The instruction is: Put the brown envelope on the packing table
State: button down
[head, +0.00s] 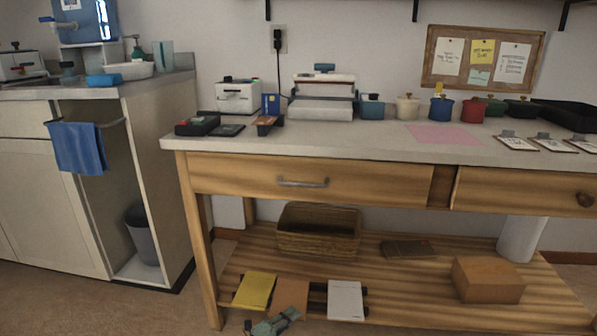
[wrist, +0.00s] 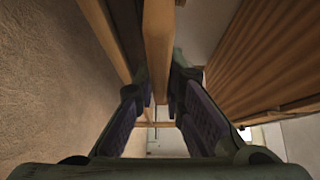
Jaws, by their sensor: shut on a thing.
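The brown envelope (head: 291,296) is at the front of the packing table's lower shelf, between a yellow envelope and a white one. My gripper (head: 288,314) is at its lower front edge in the head view. In the wrist view, my gripper (wrist: 163,108) has its two pads shut on a thin tan piece, the brown envelope (wrist: 158,45), seen nearly edge-on. The contact itself is partly hidden. The packing table (head: 330,138) has a pale top, wooden drawers and a slatted lower shelf.
The yellow envelope (head: 254,291) and white envelope (head: 345,300) flank the brown one closely. A basket (head: 318,231) and a cardboard box (head: 487,279) are on the shelf. A pink sheet (head: 443,134) lies on the tabletop, with bare surface to its left. Jars stand behind.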

jog(key=s+d+r+m+g+h, duration=0.1)
jog(key=s+d+r, duration=0.1)
jog(key=s, duration=1.7)
jog(key=shift+d+r+g, duration=0.15)
jog(key=shift+d+g, duration=0.05)
jog(key=shift+g, duration=0.2)
